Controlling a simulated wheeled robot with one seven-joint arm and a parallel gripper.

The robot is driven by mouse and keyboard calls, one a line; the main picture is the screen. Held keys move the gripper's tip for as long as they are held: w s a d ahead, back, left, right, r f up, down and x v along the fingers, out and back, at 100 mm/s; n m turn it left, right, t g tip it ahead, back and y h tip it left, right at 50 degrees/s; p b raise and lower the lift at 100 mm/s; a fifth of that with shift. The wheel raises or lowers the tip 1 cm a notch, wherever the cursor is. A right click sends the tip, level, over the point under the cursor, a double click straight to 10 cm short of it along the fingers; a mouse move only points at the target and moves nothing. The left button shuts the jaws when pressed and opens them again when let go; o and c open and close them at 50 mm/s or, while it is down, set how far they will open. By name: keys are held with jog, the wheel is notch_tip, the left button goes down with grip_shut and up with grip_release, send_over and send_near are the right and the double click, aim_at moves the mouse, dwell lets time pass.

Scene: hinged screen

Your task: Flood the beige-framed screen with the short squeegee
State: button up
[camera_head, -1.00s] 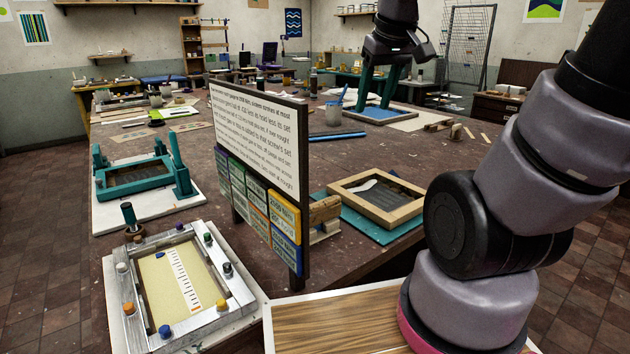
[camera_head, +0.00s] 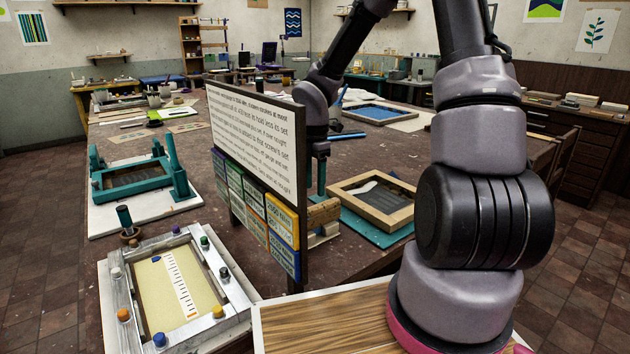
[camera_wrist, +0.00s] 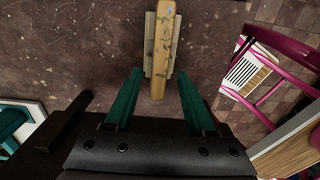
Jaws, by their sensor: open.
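The beige-framed screen (camera_head: 402,215) lies flat on a teal base on the table, right of the sign board. A dark mesh and a pale curved shape show inside its frame. A wooden squeegee (camera_head: 322,214) stands left of the screen, partly hidden by the board; I cannot tell its length. In the wrist view, a paint-flecked wooden handle (camera_wrist: 164,50) lies just beyond my gripper (camera_wrist: 160,74). My gripper is open and empty, its teal fingers apart on either side of the handle's near end. In the head view, one finger (camera_head: 322,174) shows above the squeegee, behind the board's edge.
The upright sign board (camera_head: 257,135) stands close left of my gripper. A silver-framed screen (camera_head: 120,312) with coloured knobs lies at front left, and a teal-framed screen (camera_head: 135,188) behind it. A blue screen (camera_head: 380,113) lies farther back. Bare table lies between the board and the teal-framed screen.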

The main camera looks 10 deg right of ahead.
aim_at(315, 206)
notch_tip(315, 206, down, 8)
jog(key=shift+s+r, duration=0.1)
jog(key=shift+r, duration=0.15)
grip_shut()
jog(key=shift+r, duration=0.15)
jog(key=shift+r, duration=2.4)
jog(key=shift+r, duration=0.1)
jog(key=shift+r, duration=0.4)
